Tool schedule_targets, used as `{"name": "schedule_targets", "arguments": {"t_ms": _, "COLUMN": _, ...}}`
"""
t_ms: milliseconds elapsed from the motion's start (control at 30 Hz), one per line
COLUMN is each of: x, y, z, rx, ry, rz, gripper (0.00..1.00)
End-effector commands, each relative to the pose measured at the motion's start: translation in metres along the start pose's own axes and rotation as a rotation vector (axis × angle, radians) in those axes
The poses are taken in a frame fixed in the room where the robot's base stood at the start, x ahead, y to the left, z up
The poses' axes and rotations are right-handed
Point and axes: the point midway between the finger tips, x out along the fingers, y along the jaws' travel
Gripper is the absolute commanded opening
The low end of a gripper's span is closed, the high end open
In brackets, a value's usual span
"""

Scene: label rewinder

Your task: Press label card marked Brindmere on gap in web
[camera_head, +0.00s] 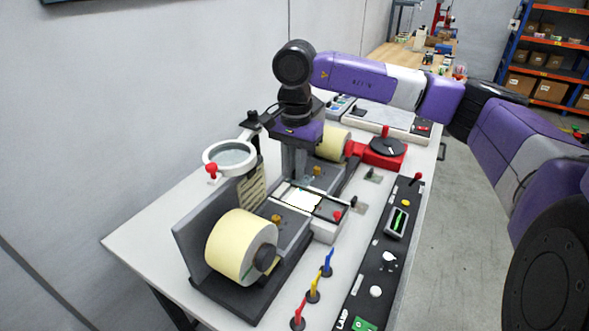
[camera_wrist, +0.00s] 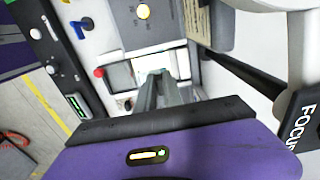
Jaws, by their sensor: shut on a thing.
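My gripper (camera_head: 298,179) points down over the bright white lit window (camera_head: 302,201) in the middle of the rewinder. In the wrist view my gripper (camera_wrist: 157,76) is shut, with its fingertips over the pale window (camera_wrist: 150,65). What it grips is thin and mostly hidden, seemingly the label card; the name Brindmere cannot be read. I cannot tell whether the card touches the web or where the gap lies. A large cream roll (camera_head: 236,246) sits at the near end of the machine, and a second cream roll (camera_head: 333,143) is behind my gripper.
A round magnifier (camera_head: 230,157) stands left of the window. A black control panel (camera_head: 384,250) with knobs runs along the right. Red, yellow and blue levers (camera_head: 313,289) stand in front. A red base with a black dial (camera_head: 388,148) is at the back right.

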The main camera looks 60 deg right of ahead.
Motion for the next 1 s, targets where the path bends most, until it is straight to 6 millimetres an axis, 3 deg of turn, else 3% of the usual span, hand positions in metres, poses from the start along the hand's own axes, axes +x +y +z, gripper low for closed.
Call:
{"name": "schedule_targets", "arguments": {"t_ms": 633, "x": 0.056, "y": 0.0, "z": 0.0, "rx": 0.001, "ry": 0.0, "rz": 0.001, "gripper": 0.0}}
{"name": "schedule_targets", "arguments": {"t_ms": 1000, "x": 0.063, "y": 0.0, "z": 0.0, "rx": 0.001, "ry": 0.001, "rz": 0.0, "gripper": 0.0}}
